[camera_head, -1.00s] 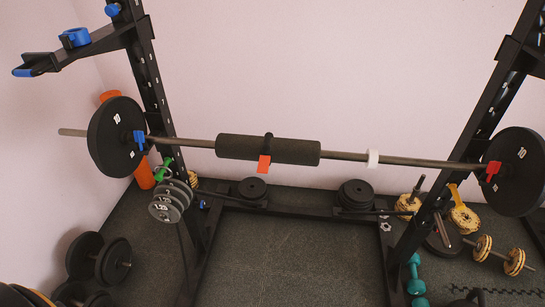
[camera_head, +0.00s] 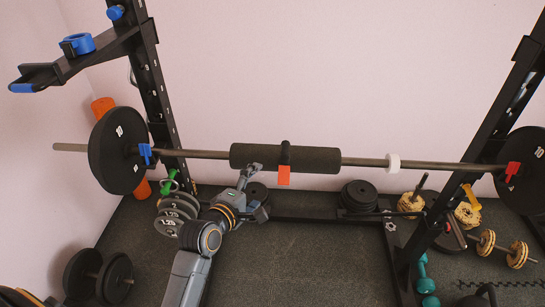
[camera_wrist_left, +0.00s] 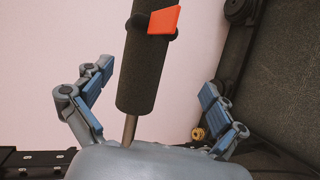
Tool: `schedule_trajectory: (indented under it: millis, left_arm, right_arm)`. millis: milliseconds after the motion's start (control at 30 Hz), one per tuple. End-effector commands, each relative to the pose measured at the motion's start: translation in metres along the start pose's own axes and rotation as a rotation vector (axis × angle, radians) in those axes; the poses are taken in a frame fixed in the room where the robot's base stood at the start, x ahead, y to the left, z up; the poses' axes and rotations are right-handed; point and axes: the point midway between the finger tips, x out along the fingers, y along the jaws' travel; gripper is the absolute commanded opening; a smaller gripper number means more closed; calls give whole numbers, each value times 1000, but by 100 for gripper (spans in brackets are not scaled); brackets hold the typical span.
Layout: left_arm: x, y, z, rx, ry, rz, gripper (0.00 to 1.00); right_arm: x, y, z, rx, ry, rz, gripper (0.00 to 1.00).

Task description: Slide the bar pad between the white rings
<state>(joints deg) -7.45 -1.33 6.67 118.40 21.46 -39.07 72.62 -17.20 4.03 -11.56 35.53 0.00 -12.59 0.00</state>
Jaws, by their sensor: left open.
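The bar pad (camera_head: 330,160), a dark foam sleeve with a black strap and red tag (camera_head: 284,176), is around the metal barbell (camera_head: 365,161). One white ring (camera_head: 393,163) is on the bar to the right of the pad, with bare bar between them. I see no second white ring. My left gripper (camera_head: 253,186) is open, just below the pad's left end in the head view. In the left wrist view, its blue-padded fingers (camera_wrist_left: 157,78) are spread on both sides of the pad (camera_wrist_left: 146,75), apart from it. My right gripper is not in view.
The barbell rests across a black rack (camera_head: 158,88) with black end plates (camera_head: 117,150). A blue attachment (camera_head: 77,44) is at upper left. Grey plates (camera_head: 176,208) hang on the left post. Black plates (camera_head: 360,194) sit on the low crossbar; dumbbells (camera_head: 502,246) lie at right.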

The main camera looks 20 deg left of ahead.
Motion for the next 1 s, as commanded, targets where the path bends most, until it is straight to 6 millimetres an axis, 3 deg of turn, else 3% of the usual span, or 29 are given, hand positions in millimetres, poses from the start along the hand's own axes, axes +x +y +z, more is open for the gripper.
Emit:
schedule_trajectory:
  millis: [100,233,700,1000]
  left_arm:
    - [-4,18,0,-36,-2,31,95]
    - [8,20,0,-39,-3,34,95]
    - [102,22,0,-35,-2,32,95]
    - [130,22,0,-35,-2,32,95]
  right_arm:
    - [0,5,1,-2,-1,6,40]
    - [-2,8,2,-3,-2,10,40]
    - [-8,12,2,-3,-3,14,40]
    - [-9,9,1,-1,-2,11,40]
